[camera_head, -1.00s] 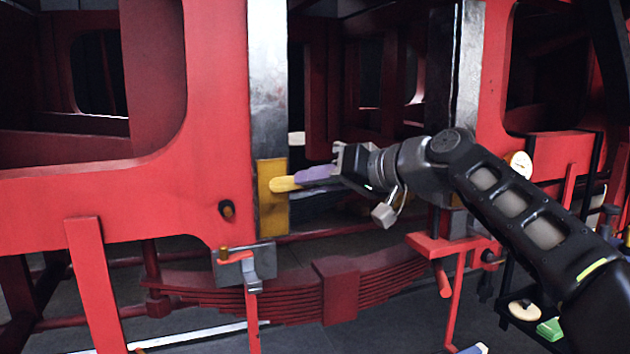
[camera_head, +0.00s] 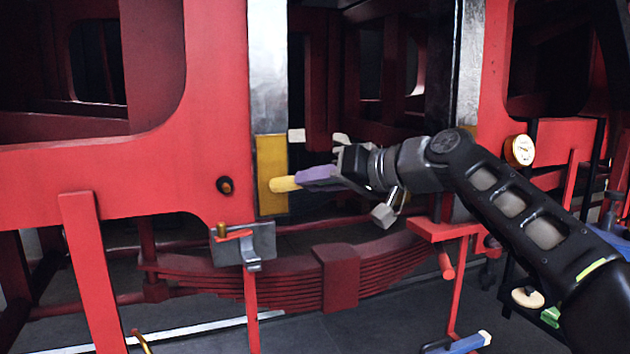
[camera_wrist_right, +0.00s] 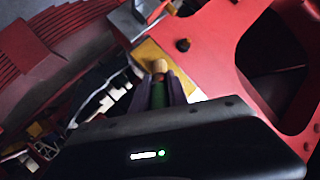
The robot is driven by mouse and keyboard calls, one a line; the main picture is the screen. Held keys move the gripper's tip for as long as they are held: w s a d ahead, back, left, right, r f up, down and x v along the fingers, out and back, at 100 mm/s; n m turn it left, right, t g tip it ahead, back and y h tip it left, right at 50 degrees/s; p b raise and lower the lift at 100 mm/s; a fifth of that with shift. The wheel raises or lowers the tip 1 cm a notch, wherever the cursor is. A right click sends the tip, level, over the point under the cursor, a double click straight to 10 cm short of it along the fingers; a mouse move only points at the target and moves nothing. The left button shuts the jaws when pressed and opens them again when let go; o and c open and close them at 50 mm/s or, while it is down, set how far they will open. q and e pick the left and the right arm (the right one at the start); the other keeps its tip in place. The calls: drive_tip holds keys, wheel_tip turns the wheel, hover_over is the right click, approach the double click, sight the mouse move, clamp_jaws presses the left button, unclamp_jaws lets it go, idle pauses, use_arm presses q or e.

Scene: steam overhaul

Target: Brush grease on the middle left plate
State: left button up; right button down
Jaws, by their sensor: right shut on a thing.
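The yellow-brown plate (camera_head: 270,152) sits on the red frame, below a bare metal strip. My right gripper (camera_head: 318,178), with purple fingers, is shut on a brush (camera_head: 286,184) and reaches in from the right. The brush's pale yellow tip lies over the lower half of the plate in the head view; whether it touches cannot be told. In the right wrist view the brush (camera_wrist_right: 158,92) has a green section between the fingers, and its tan tip points at the plate (camera_wrist_right: 150,53). My left gripper is out of view.
A dark red leaf spring (camera_head: 335,275) hangs below. A grey bracket with an orange-red handle (camera_head: 243,245) is under the plate. A dark knob (camera_head: 225,186) sits left of it. A gauge (camera_head: 519,150) and red stand (camera_head: 450,229) are at right.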

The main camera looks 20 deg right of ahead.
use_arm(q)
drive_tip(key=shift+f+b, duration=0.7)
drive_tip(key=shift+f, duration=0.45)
use_arm(e)
drive_tip(key=shift+f, duration=1.1)
use_arm(q)
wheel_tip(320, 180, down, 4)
drive_tip(key=b, duration=0.3)
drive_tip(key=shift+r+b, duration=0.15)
drive_tip(key=shift+b, duration=0.2)
use_arm(e)
wheel_tip(320, 180, down, 4)
drive_tip(key=shift+r, duration=0.1)
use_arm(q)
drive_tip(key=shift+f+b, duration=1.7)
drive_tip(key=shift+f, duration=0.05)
use_arm(e)
drive_tip(key=s, duration=0.6)
drive_tip(key=shift+d, duration=0.2)
